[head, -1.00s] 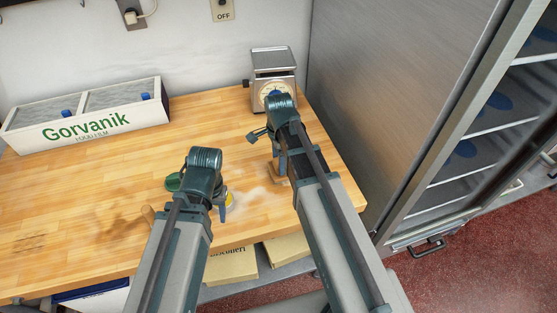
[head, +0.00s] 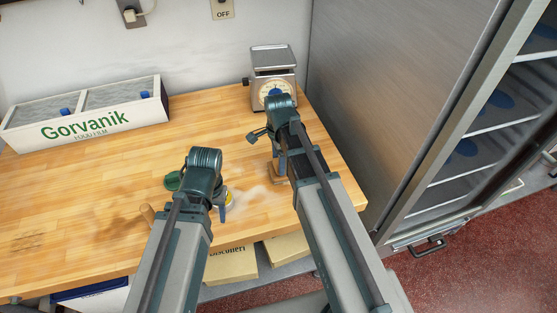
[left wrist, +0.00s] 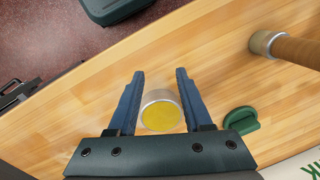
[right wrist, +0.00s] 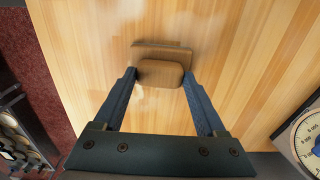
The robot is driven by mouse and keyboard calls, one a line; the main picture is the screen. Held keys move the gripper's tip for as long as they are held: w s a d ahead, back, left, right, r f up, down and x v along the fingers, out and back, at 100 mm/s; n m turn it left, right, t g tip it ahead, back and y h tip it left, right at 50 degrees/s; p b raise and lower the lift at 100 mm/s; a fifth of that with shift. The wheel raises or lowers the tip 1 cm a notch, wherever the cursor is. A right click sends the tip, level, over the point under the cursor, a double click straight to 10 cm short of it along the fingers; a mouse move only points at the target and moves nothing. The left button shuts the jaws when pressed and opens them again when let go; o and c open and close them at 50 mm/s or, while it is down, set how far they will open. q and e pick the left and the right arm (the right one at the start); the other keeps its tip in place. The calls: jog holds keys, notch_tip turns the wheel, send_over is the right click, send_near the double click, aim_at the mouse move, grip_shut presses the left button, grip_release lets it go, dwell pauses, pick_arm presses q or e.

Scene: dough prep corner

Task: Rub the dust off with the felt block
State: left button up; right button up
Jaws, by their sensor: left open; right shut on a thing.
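The felt block (right wrist: 162,72), brown with a raised grip, is between the fingers of my right gripper (right wrist: 158,76), which is shut on its grip. In the head view the block (head: 279,174) is low at the table's right part, largely behind my arm; I cannot tell whether its underside touches the wood. A pale dust smear (head: 254,193) lies on the table left of the block. My left gripper (left wrist: 160,75) is open, its fingers on either side of a round tin with a yellow top (left wrist: 160,114), not visibly gripping it.
A green object (left wrist: 240,120) and a wooden rolling pin (left wrist: 290,47) lie near the left gripper. A scale (head: 273,75) stands at the back right, a Gorvanik box (head: 85,122) at the back left. A steel cabinet (head: 400,90) borders the right.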

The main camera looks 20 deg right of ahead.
pick_arm(q)
jog(key=shift+f, duration=0.25)
pick_arm(e)
jog(key=shift+f, duration=0.2)
pick_arm(q)
jog(key=shift+r, duration=0.15)
pick_arm(e)
jog(key=shift+d+r, duration=0.1)
jog(key=shift+d, duration=1.15)
jog(key=shift+a, duration=0.1)
jog(key=shift+a, duration=2.45)
